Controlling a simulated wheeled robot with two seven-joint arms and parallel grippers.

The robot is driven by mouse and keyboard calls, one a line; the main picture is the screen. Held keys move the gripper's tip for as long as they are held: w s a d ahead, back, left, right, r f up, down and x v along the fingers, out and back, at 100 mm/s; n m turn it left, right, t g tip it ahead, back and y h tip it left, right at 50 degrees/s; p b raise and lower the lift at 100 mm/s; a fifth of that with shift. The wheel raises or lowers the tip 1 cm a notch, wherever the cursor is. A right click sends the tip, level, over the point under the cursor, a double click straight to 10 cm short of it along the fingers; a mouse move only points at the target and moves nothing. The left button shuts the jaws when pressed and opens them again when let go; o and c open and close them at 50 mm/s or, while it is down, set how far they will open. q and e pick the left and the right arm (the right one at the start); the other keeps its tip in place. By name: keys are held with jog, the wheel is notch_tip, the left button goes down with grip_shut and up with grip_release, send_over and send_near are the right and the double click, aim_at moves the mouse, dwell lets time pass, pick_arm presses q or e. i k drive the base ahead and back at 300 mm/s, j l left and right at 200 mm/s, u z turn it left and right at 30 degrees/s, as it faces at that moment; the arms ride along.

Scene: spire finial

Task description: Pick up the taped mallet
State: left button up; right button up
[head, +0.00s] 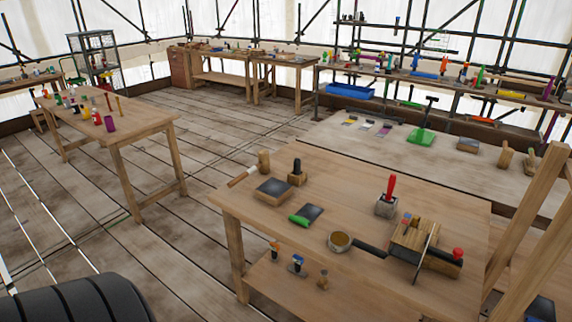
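On the near wooden workbench (330,205), at its far left edge, lies a mallet-like tool with a pale, white-wrapped handle (241,177) and a wooden head (263,162). It looks like the taped mallet, but the wrapping is too small to be sure of. Its handle points to the lower left, close to the bench edge. Two wooden mallet-like blocks (505,158) stand on the pale surface at the far right. Neither of my grippers shows in the head view.
Near the mallet are a wooden block with a dark knob (297,175) and a dark-topped block (273,190). A round pan (340,241), a red-handled tool (388,197) and a wooden clamp-like piece (414,238) lie further right. Floor left of the bench (190,240) is clear.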

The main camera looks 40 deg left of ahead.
aim_at(263, 164)
jog(key=j+z, duration=0.2)
jog(key=j, duration=0.25)
jog(key=k+j+z, duration=0.2)
jog(key=j, duration=0.2)
jog(key=k+j+z, duration=0.2)
jog(key=j, duration=0.2)
jog(key=j+z, duration=0.2)
jog(key=j, duration=0.2)
jog(key=k, duration=0.1)
